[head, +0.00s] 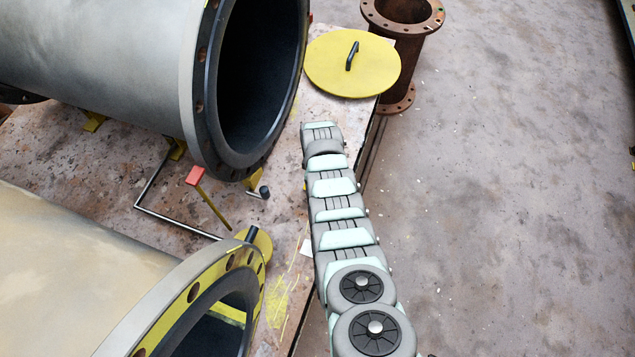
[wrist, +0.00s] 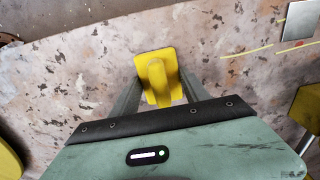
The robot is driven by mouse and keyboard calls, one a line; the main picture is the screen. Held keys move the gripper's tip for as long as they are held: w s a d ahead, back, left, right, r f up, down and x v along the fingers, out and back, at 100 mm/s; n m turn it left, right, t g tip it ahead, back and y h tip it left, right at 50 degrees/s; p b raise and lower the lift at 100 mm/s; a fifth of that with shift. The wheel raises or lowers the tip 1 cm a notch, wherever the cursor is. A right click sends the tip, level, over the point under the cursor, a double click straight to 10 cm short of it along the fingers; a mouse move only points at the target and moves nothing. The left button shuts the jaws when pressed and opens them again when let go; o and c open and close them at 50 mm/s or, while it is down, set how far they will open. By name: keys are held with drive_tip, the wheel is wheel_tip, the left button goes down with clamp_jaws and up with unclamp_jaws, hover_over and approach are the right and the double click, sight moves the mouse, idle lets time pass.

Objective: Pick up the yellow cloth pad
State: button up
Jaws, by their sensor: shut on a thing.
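The yellow cloth pad (wrist: 164,64) is in the wrist view, a small yellow square with a raised yellow part standing toward the camera. My gripper (wrist: 157,88) is shut on this raised part, with one grey finger on each side of it. The dark edge of the gripper body stands just below the pad in the picture. I cannot tell whether the pad touches the worn surface behind it or hangs above it. In the head view my arm hides the gripper and the pad.
A round yellow lid (head: 335,75) with a black handle lies on the table's far end. Two large flanged pipes (head: 110,55) (head: 90,265) fill the left. A red-tipped hammer-like tool (head: 196,177) and a bent rod (head: 150,180) lie between them. A rusty flanged pipe (head: 405,50) stands beyond.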

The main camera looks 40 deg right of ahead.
drive_tip(key=shift+c, duration=0.9)
drive_tip(key=shift+r, duration=0.1)
drive_tip(key=shift+r+p, duration=0.3)
drive_tip(key=shift+r, duration=0.45)
wheel_tip(320, 180, up, 18)
drive_tip(key=p, duration=0.4)
drive_tip(key=shift+r, duration=0.2)
